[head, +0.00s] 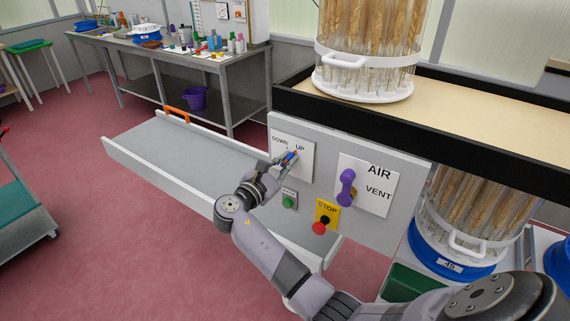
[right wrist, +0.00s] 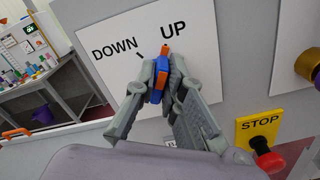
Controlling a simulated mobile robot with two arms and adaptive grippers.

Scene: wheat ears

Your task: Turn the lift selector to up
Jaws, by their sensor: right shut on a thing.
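The lift selector (head: 291,156) is a blue handle with an orange pointer on a white plate (head: 305,170) marked DOWN on the left and UP on the right. In the right wrist view the selector (right wrist: 160,82) has its orange tip pointing up, just below the word UP and right of the tick by DOWN. My right gripper (head: 283,161) is at the selector. In the right wrist view its fingers (right wrist: 161,74) are on both sides of the handle, shut on it, hiding part of its base. My left gripper is not in view.
Right of the plate are a purple AIR/VENT lever (head: 346,187) and a red STOP button (head: 320,228) on yellow. A green button (head: 289,201) sits below the selector. A grey platform (head: 190,150) extends left. A rack of wheat ears (head: 365,90) stands above the panel.

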